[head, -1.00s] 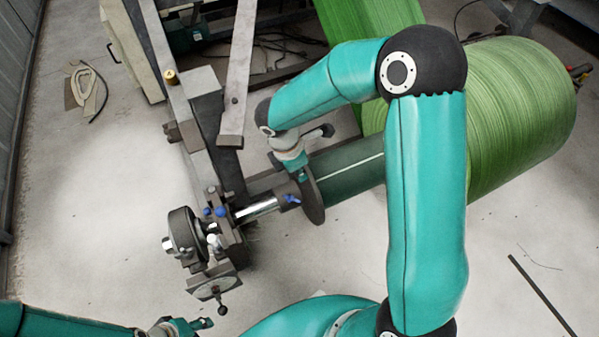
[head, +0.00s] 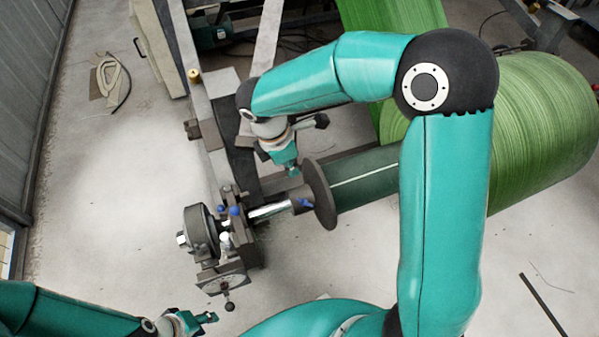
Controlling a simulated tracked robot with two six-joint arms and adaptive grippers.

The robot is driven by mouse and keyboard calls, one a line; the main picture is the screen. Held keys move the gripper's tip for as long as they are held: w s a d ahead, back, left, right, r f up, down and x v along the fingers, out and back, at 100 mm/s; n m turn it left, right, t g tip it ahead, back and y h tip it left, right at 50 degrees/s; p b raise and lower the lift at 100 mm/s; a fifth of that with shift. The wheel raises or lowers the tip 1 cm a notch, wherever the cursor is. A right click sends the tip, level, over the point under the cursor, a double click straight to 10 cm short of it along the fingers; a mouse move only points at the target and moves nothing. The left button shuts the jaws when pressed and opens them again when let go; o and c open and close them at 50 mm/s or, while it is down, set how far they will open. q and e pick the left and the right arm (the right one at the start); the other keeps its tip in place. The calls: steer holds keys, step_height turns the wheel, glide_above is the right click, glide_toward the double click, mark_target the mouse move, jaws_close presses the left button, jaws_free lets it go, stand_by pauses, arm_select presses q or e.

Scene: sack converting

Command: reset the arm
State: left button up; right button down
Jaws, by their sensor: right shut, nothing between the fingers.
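My right arm reaches in from the lower right and bends over the roll. Its gripper (head: 292,169) points down near the dark disc (head: 319,194) on the roll's shaft, a little up and left of it in the picture. It is shut with nothing between its fingers and looks apart from the disc. My left gripper (head: 209,318) is low at the bottom left, over bare floor; its fingers are too small to judge.
The big green roll (head: 545,140) lies right, partly behind my right arm. Its bright shaft (head: 268,211) rests in a bearing stand with a round dark wheel (head: 199,232). A grey frame bar (head: 268,45) stands above. Floor at left is mostly clear.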

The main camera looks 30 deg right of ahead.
steer(key=s+a+f+m+y, duration=0.3)
steer(key=s+a+f+m, duration=0.2)
steer(key=s+f+m, duration=0.55)
steer(key=s+a+f+m+y, duration=0.45)
steer(key=f+m, duration=0.35)
steer(key=f, duration=0.6)
step_height(320, 180, up, 14)
steer(key=t+p, duration=0.1)
steer(key=p, duration=1.3)
steer(key=shift+w+r+h, duration=0.2)
steer(key=shift+w+h, duration=0.05)
steer(key=shift+h, duration=0.1)
steer(key=shift+d+n, duration=0.1)
steer(key=shift+n, duration=0.15)
